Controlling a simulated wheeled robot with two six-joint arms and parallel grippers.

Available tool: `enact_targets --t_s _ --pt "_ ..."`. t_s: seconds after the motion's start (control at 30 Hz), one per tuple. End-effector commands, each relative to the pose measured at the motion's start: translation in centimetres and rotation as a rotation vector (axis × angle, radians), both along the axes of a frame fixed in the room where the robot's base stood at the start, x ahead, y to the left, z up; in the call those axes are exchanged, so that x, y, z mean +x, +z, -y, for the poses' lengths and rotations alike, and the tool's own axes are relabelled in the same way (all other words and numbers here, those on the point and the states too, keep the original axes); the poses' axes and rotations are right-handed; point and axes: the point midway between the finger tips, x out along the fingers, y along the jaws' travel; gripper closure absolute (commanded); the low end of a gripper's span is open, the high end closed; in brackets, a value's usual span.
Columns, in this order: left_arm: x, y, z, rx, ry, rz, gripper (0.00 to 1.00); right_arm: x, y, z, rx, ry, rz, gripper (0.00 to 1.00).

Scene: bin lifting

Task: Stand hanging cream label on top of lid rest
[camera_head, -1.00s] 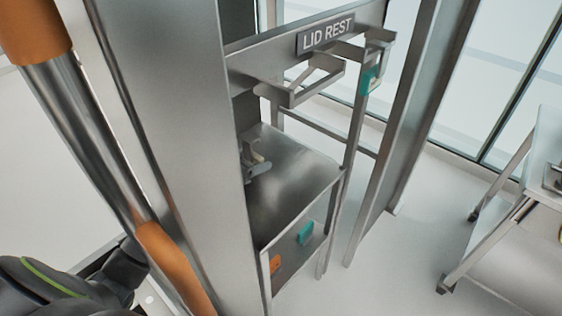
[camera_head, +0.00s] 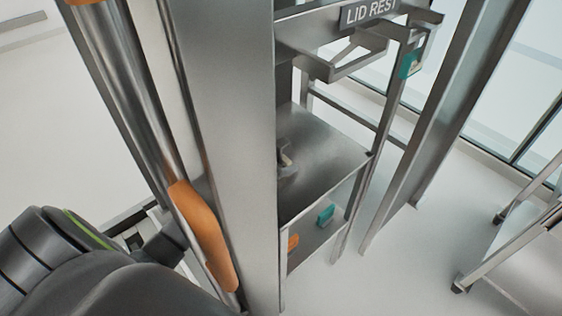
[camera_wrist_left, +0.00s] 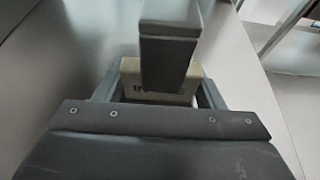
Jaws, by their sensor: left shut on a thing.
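In the left wrist view, a cream label (camera_wrist_left: 131,78) with partly hidden dark lettering sits between the fingers of my left gripper (camera_wrist_left: 158,88), which is shut on it. A grey bar covers the label's middle. In the head view, my left gripper (camera_head: 285,160) shows small beside the steel post, above the metal shelf, with a bit of cream at it. The post hides most of it and part of my arm. The lid rest (camera_head: 345,67), a pair of metal brackets under a "LID REST" sign (camera_head: 369,12), is higher up and to the right. My right gripper is out of view.
The wide steel post (camera_head: 235,130) stands between my arm and the shelf (camera_head: 325,160). A teal tag (camera_head: 411,61) hangs by the right bracket. A teal piece (camera_head: 326,215) and an orange piece (camera_head: 293,242) are below the shelf. A metal cart (camera_head: 520,245) stands at right.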

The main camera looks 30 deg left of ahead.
Motion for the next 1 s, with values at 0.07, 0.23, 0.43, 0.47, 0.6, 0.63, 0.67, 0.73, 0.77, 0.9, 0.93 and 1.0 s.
enact_targets --t_s 0.07,0.23,0.43,0.47,0.6,0.63,0.67,0.73,0.77,0.9,0.93,1.0 --pt "0.0 0.0 0.0 0.001 0.0 0.0 0.55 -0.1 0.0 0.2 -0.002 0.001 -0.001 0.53" --pt "0.0 -0.3 0.0 0.001 0.0 0.0 0.31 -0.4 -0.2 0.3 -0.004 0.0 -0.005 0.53" --pt "0.0 -0.3 0.0 0.001 0.0 0.0 0.15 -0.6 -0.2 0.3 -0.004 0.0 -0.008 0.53" --pt "0.0 -0.3 0.0 0.0 0.0 0.0 0.15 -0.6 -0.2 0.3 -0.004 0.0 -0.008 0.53" --pt "0.0 -0.3 0.0 0.001 0.0 0.0 0.15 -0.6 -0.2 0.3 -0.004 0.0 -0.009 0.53" --pt "0.0 -0.2 0.0 0.001 0.0 0.0 0.15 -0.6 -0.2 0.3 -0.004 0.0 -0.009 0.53" --pt "0.0 -0.1 0.0 0.001 0.0 0.0 0.15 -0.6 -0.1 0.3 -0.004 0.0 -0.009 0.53" --pt "0.0 0.3 0.0 0.001 0.0 0.0 0.15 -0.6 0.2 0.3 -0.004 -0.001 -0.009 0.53" --pt "-0.3 0.2 -0.2 0.002 0.0 0.0 0.15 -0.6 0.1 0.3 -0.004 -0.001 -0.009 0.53" --pt "-2.0 0.9 -0.8 0.005 0.0 0.0 0.15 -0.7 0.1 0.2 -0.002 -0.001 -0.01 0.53" --pt "-2.5 1.1 -1.0 0.005 0.0 0.0 0.15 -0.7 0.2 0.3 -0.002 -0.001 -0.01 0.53" --pt "-3.8 1.6 -1.5 0.007 0.0 -0.001 0.15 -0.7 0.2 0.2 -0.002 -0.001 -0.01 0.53"
